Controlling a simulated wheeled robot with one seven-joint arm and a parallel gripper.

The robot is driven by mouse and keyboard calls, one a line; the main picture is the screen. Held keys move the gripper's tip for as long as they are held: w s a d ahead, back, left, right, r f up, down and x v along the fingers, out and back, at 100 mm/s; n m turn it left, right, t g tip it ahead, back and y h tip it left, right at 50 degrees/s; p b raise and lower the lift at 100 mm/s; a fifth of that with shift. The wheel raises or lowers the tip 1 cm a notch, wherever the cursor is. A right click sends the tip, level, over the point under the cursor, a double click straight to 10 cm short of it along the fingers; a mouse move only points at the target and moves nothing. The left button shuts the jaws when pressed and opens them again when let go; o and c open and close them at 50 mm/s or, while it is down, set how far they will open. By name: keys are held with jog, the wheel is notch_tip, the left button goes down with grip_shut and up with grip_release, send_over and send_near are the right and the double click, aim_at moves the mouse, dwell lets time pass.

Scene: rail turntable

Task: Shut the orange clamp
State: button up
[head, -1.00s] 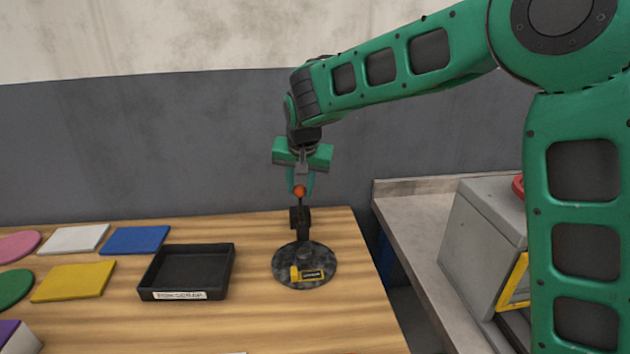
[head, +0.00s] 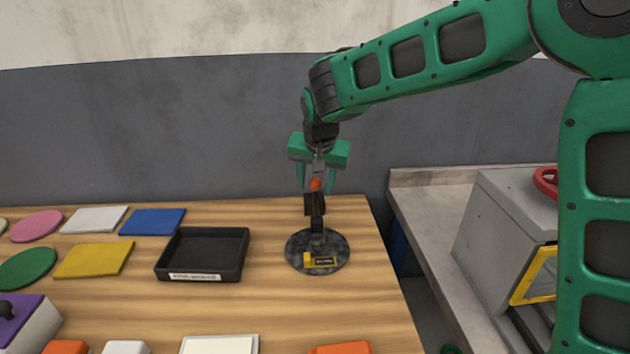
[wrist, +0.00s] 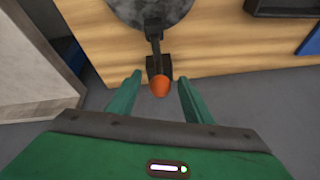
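The orange clamp shows as an orange knob (head: 315,184) on a black upright lever (head: 317,212), mounted on a dark round turntable (head: 335,244) near the right edge of the wooden table. A small yellow piece with a dark label (head: 321,261) lies on the turntable. My gripper (head: 316,190) points down over the knob. In the wrist view, the two green fingers (wrist: 156,95) are spread apart with the orange knob (wrist: 160,86) between them. Neither finger visibly touches the knob.
A black tray (head: 203,278) with a label stands left of the turntable. Flat coloured pieces, such as a blue one (head: 153,222) and a yellow one (head: 94,260), lie further left. A grey box (head: 500,235) stands on the right counter.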

jog(key=shift+w+r, duration=0.1)
jog(key=shift+r, duration=0.05)
jog(key=shift+r, duration=0.55)
jog(key=v, duration=0.9)
jog(key=shift+s+r, duration=0.2)
jog(key=shift+s, duration=0.1)
jog(key=shift+s+d, duration=0.1)
